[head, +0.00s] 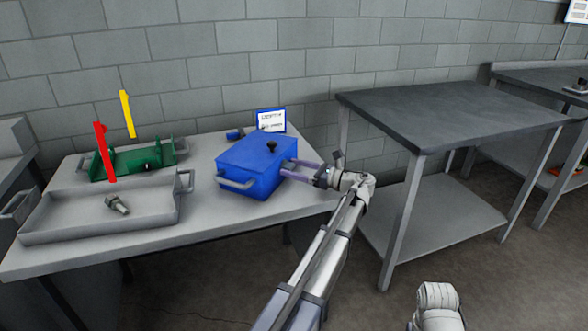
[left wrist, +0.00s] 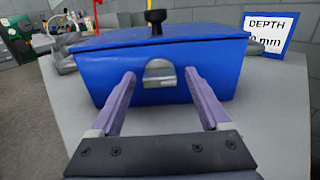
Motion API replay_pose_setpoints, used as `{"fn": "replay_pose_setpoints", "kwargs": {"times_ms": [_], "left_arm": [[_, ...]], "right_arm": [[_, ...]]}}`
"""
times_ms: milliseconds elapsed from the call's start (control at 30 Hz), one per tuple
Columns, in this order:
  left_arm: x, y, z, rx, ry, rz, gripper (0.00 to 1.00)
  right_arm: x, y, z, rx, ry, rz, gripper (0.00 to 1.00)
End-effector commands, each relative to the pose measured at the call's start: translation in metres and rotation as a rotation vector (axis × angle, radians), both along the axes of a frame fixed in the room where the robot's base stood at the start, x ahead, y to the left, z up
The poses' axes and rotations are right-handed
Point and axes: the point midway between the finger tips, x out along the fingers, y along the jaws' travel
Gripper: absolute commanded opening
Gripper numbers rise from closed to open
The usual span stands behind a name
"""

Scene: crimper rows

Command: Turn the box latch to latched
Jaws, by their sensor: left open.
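The blue box (head: 255,165) stands on the near table, its lid down with a black knob on top. In the left wrist view the box (left wrist: 100,72) fills the middle. A silver, round-topped latch piece (left wrist: 160,74) sits on its facing wall; its latched or unlatched state cannot be told. My left gripper (head: 289,168) is at the box's right side, open. In the left wrist view its two purple fingers (left wrist: 160,82) point at that wall, one on either side of the latch. Contact cannot be told. In the head view the latch is hidden behind the fingers.
A grey tray (head: 60,228) with a bolt-like metal part (head: 117,204) lies left of the box. Behind it is a green crimper-like fixture (head: 130,160) with red and yellow levers. A depth sign (head: 271,121) stands behind the box. Another table (head: 450,112) stands to the right.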

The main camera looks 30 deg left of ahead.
Motion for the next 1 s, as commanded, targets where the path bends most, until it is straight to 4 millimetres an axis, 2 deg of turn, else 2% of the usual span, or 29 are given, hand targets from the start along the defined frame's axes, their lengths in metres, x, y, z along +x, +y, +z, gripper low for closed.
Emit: {"fn": "replay_pose_setpoints", "kwargs": {"times_ms": [267,900,1000], "left_arm": [[-0.0002,0.0009,0.0000,0.000,0.000,0.000,0.78],[-0.0001,0.0007,-0.0001,0.000,0.000,0.001,0.06],[-0.0002,0.0007,-0.0001,0.000,0.000,0.001,0.00]], "right_arm": [[0.0000,0.0000,0.0000,0.000,0.000,0.000,0.50],[0.0000,0.0000,0.0000,0.000,0.000,0.000,0.50],[0.0000,0.0000,0.0000,0.000,0.000,0.000,0.50]]}}
